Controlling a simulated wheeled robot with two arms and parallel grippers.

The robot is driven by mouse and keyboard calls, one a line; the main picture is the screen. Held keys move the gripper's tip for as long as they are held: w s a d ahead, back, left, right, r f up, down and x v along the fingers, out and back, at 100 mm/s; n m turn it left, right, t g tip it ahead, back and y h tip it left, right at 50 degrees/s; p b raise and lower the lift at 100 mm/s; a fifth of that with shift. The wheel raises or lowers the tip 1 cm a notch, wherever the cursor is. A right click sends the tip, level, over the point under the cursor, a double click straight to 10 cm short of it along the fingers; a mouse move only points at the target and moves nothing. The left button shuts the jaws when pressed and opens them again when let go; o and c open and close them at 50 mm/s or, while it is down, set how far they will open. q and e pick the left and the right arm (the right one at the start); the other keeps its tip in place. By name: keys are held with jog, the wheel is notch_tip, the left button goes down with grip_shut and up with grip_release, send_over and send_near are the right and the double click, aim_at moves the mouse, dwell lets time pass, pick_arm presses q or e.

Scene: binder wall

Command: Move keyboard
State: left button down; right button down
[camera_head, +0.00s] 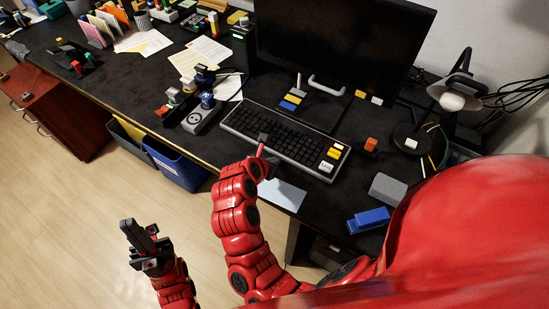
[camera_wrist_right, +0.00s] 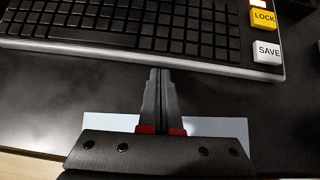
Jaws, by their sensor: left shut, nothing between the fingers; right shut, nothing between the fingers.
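The keyboard (camera_head: 282,138) is black with a grey frame and lies on the dark desk in front of the monitor. White and yellow keys sit at its right end; the wrist view of the keyboard (camera_wrist_right: 130,42) reads LOCK and SAVE on two of them. My right gripper (camera_head: 262,148) is shut and empty at the keyboard's front edge. In the right wrist view its closed fingertips (camera_wrist_right: 160,72) point at that edge; I cannot tell whether they touch it. My left gripper (camera_head: 138,230) is shut and empty over the floor, away from the desk.
A monitor (camera_head: 340,45) stands behind the keyboard. A grey device with knobs (camera_head: 197,118) is at its left. A pale sheet (camera_head: 283,194) lies in front. Blue (camera_head: 369,220) and grey (camera_head: 388,188) blocks and a lamp (camera_head: 455,98) are at right. A blue bin (camera_head: 172,162) stands below the desk edge.

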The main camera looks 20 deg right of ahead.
jog(key=shift+w+d, duration=0.1)
dwell(0.3)
jog(key=shift+w+d+f+b, duration=0.15)
jog(key=shift+w+d+b, duration=0.3)
jog(key=shift+b, duration=0.5)
jog(key=shift+d, duration=0.15)
jog(key=shift+r, duration=0.2)
jog(key=shift+f, duration=0.1)
